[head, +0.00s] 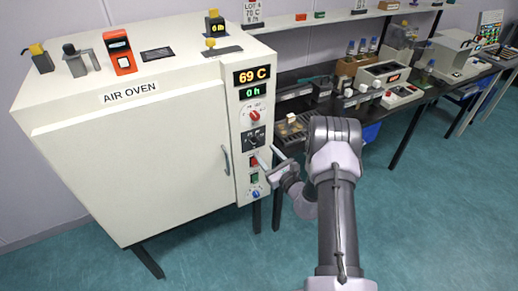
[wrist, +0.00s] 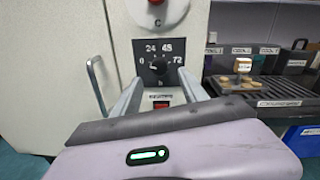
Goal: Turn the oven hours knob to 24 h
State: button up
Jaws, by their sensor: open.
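The oven hours knob (wrist: 158,67) is a small dark knob on a black plate (wrist: 176,85) marked 0, 24, 48 and 72. In the head view the plate (head: 253,138) sits on the oven's right-hand panel, below a red-and-white knob (head: 254,115). The green display (head: 250,92) reads 0 h; I cannot tell the knob's pointer direction surely. My gripper (wrist: 160,77) is open, its two fingers pointing at the panel on either side of the hours knob in the picture. It looks empty, and I cannot see contact with the knob. In the head view my gripper (head: 268,156) is close to the panel.
The air oven (head: 140,165) fills the left, its door handle (head: 227,160) left of the panel. Red and green switches (head: 253,161) and a blue knob (head: 255,193) lie below the plate. A dark bench (head: 425,110) with instruments stands at right. Floor in front is clear.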

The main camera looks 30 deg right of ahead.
aim_at(257, 144)
jog(key=w, duration=0.5)
jog(key=shift+a+b, duration=0.25)
jog(key=shift+b, duration=0.1)
grip_shut()
jog(key=m, duration=0.4)
jog(key=shift+m, duration=0.3)
jog(key=shift+a+f+m+p, duration=0.1)
jog(key=shift+m+p, duration=0.3)
jog(key=shift+m, duration=2.2)
